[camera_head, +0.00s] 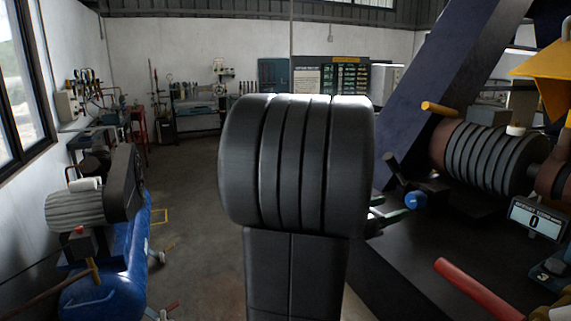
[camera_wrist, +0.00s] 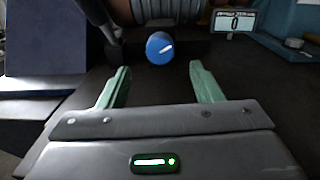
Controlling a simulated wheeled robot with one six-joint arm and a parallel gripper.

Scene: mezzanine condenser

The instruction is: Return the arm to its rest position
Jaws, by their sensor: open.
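My gripper (camera_wrist: 159,68) is open in the wrist view, its two green fingers spread apart with nothing between them. A round blue knob (camera_wrist: 159,48) with a white mark lies just beyond the fingertips, apart from them. In the head view my large dark arm fills the middle and hides most of the gripper. Only a bit of the gripper (camera_head: 392,214) shows at the arm's right edge, close to the blue knob (camera_head: 415,199).
A machine with a ribbed cylinder (camera_head: 490,157) and a counter display reading 0 (camera_head: 537,218) stands at right. A red bar (camera_head: 478,290) juts out at lower right. A motor (camera_head: 75,210) on a blue tank (camera_head: 105,290) stands left. Open floor (camera_head: 190,185) lies between.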

